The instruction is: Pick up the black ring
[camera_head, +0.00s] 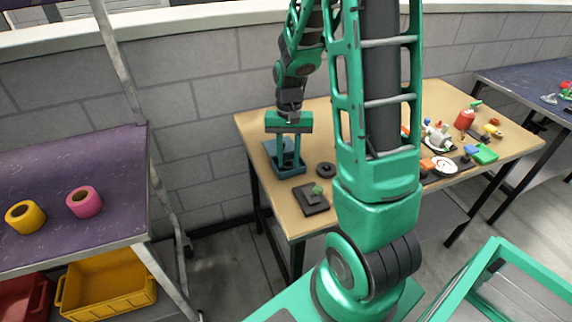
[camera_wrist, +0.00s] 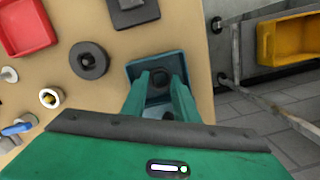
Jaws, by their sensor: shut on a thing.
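A black ring (camera_head: 326,170) lies flat on the wooden table, to the right of my gripper in the head view. In the wrist view the ring (camera_wrist: 88,60) lies left of my fingers and apart from them. My gripper (camera_head: 288,158) points down into a teal tray (camera_wrist: 137,70) near the table's left edge. The tray also shows in the head view (camera_head: 270,147). In the wrist view the fingers (camera_wrist: 163,84) close about a small dark thing (camera_wrist: 162,78), largely hidden between them; I cannot tell what it is.
A dark block with a green piece (camera_head: 312,198) lies in front of the ring. A red tray (camera_wrist: 25,28) and several small items lie farther along the table. A purple table (camera_head: 60,190) with yellow and pink rolls stands left, a yellow bin (camera_head: 108,285) below it.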

